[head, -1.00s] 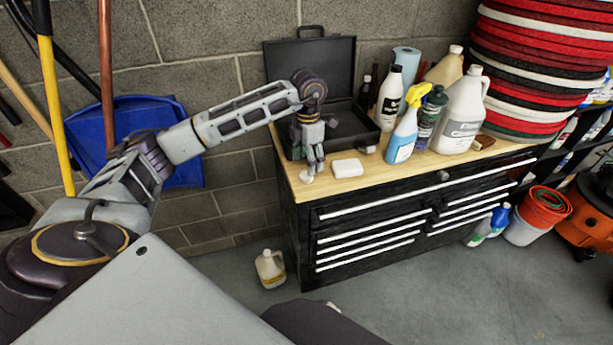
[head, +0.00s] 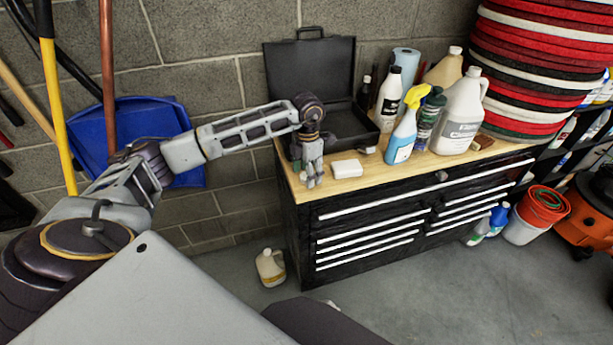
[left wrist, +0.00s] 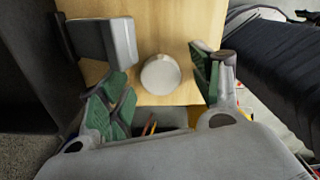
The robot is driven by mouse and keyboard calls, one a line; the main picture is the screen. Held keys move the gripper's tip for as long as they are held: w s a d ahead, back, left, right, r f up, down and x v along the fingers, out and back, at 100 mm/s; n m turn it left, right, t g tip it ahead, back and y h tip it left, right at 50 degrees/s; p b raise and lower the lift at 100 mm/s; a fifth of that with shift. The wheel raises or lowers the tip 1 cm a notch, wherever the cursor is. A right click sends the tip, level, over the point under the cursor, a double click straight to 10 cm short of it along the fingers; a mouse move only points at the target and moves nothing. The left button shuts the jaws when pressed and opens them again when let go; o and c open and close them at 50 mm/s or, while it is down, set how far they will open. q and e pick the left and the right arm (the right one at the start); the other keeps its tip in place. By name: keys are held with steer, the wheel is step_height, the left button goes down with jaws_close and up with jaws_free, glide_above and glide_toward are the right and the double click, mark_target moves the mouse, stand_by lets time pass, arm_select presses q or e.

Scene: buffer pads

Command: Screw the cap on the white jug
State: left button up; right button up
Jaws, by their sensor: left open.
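A round whitish cap (left wrist: 160,75) lies on the wood in the left wrist view. My left gripper (head: 310,180) points down over the front left part of the bench top. In the left wrist view its green-padded fingers (left wrist: 163,90) are spread on both sides of the cap, with gaps. In the head view the fingers largely hide the cap. My right gripper is not in view.
A white block (head: 347,168) lies right of the gripper. An open black case (head: 310,75) stands behind it. Stacked red pads (head: 535,60) rise at the right. Another jug (head: 270,267) is on the floor.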

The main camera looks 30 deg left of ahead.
arm_select(q)
steer(key=shift+f, duration=0.1)
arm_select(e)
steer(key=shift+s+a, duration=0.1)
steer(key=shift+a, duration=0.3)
arm_select(q)
steer(key=c, duration=0.8)
steer(key=shift+o, duration=0.2)
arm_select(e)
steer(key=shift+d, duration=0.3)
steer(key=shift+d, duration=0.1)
arm_select(q)
steer(key=shift+r, duration=0.2)
step_height(320, 180, up, 10)
steer(key=b, duration=0.1)
steer(key=shift+f, duration=0.15)
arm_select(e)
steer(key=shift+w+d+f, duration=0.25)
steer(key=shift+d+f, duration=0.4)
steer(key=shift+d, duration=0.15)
